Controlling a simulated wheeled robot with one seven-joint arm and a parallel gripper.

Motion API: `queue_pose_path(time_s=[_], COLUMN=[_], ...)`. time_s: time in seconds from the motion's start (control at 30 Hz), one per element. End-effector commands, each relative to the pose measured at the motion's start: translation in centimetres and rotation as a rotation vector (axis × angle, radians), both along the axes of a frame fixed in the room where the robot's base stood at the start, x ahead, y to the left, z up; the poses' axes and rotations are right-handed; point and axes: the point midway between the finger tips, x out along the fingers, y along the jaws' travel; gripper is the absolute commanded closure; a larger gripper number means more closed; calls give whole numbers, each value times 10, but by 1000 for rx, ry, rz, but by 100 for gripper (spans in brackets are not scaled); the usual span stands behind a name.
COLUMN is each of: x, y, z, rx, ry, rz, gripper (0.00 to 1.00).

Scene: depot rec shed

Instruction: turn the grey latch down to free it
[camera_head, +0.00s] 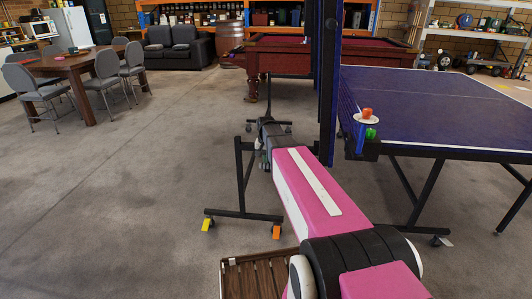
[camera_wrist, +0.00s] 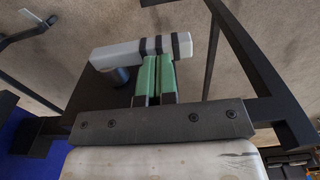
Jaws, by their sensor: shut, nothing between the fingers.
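The grey latch (camera_wrist: 115,53) shows in the wrist view as a pale grey bar lying nearly level in the picture, with dark bands towards its right end. A dark round part (camera_wrist: 115,76) sits just below its left half, against a black plate. My gripper (camera_wrist: 156,62) has green fingers that are shut together and hold nothing. Their tips reach the latch's right half; I cannot tell whether they touch it. In the head view my pink arm reaches forward to the table's black frame, and the latch cannot be made out there.
The blue table-tennis table (camera_head: 435,105) stands at the right, with an upright blue panel (camera_head: 328,75) beside my arm. Black legs with yellow and orange casters (camera_head: 207,224) stand left of my arm. A slatted wooden crate (camera_head: 258,277) is near my base.

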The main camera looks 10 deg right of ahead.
Motion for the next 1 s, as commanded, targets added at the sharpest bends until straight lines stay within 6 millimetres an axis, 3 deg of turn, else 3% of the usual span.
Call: queue_pose_path(time_s=[0.2, 1.0], x=[0, 1], y=[0, 4], z=[-10, -20], rx=[0, 0], ry=[0, 0], rz=[0, 0], gripper=[100, 100])
